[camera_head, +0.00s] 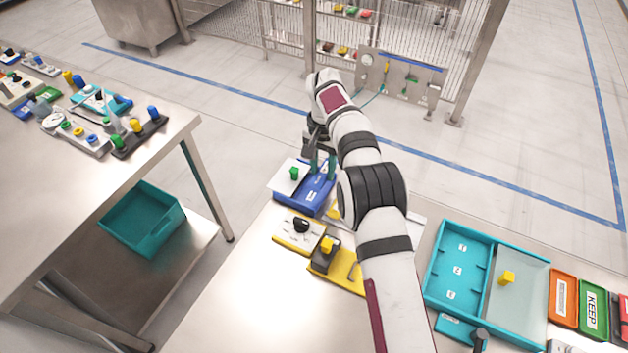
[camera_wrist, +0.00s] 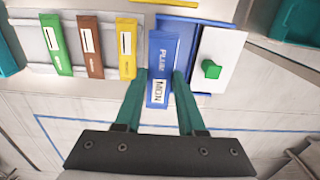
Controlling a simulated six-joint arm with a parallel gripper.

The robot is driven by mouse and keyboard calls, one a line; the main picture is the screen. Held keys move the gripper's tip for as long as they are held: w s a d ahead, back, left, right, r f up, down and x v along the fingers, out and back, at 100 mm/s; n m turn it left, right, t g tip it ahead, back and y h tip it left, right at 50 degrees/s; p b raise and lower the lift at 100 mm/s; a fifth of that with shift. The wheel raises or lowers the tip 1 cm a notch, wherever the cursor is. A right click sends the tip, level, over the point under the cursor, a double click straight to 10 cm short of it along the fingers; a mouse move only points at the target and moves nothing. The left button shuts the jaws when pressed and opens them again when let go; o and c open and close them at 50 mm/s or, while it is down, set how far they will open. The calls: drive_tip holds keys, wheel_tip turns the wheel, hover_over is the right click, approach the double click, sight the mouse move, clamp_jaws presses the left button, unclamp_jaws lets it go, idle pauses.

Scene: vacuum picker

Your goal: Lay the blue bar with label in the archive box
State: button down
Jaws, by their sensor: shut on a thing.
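My gripper (camera_head: 322,164) is at the far end of the near table, over a blue box (camera_head: 296,197) with a pale lid (camera_head: 284,173) and green knob. In the wrist view, my gripper (camera_wrist: 160,82) is shut on a blue bar (camera_wrist: 163,62) with white lettering and a white label. The bar lies between the two green fingers, in front of the blue box (camera_wrist: 198,28); I cannot tell whether it touches the box. The lid (camera_wrist: 222,45) stands open to the right. A teal box (camera_head: 438,290) with labelled compartments and a partly drawn cover sits farther right. No frame names the archive box.
Green (camera_wrist: 57,45), brown (camera_wrist: 90,45) and yellow (camera_wrist: 127,48) labelled bars lie in a grey rack beside the held bar. Yellow-based devices (camera_head: 298,232) stand near the blue box. A second table (camera_head: 100,190) with a teal bin (camera_head: 140,225) below is left. The front tabletop is clear.

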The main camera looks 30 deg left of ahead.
sight(314, 180)
drive_tip(key=shift+s+a+f, duration=0.1)
drive_tip(key=shift+a+f, duration=0.3)
drive_tip(key=shift+a, duration=0.2)
drive_tip(key=shift+a+f, duration=0.4)
drive_tip(key=shift+a, duration=0.15)
wheel_tip(314, 180, down, 3)
drive_tip(key=shift+f, duration=0.4)
drive_tip(key=shift+f, duration=0.55)
drive_tip(key=c, duration=0.8)
unclamp_jaws()
